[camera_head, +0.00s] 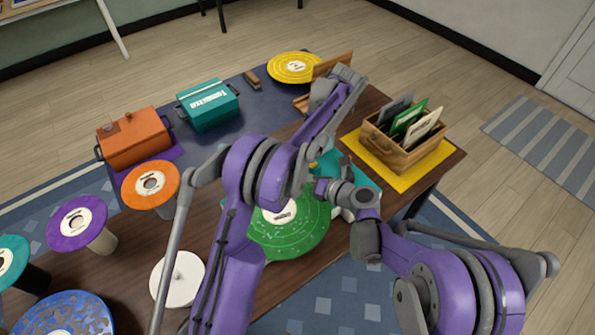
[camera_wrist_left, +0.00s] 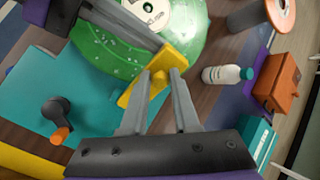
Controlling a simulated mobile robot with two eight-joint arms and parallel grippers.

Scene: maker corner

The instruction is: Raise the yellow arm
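The yellow arm (camera_wrist_left: 142,88) shows in the left wrist view above a teal base, at the edge of a green disc (camera_wrist_left: 110,48). My left gripper's fingers (camera_wrist_left: 160,78) stand apart on either side of the yellow part; I cannot tell if they touch it. In the head view this gripper is hidden behind my left arm. My right gripper (camera_head: 328,188) comes in from the right over the teal base (camera_head: 357,178). In the wrist view its grey finger (camera_wrist_left: 125,22) reaches the yellow part; its grip is unclear. The green disc (camera_head: 290,232) is partly covered by my left arm.
A black crank with an orange knob (camera_wrist_left: 60,132) is on the base. A white bottle (camera_wrist_left: 225,74) stands nearby. An orange box (camera_head: 135,142), a teal box (camera_head: 210,108), several discs and a wooden card crate (camera_head: 405,153) surround the workspace.

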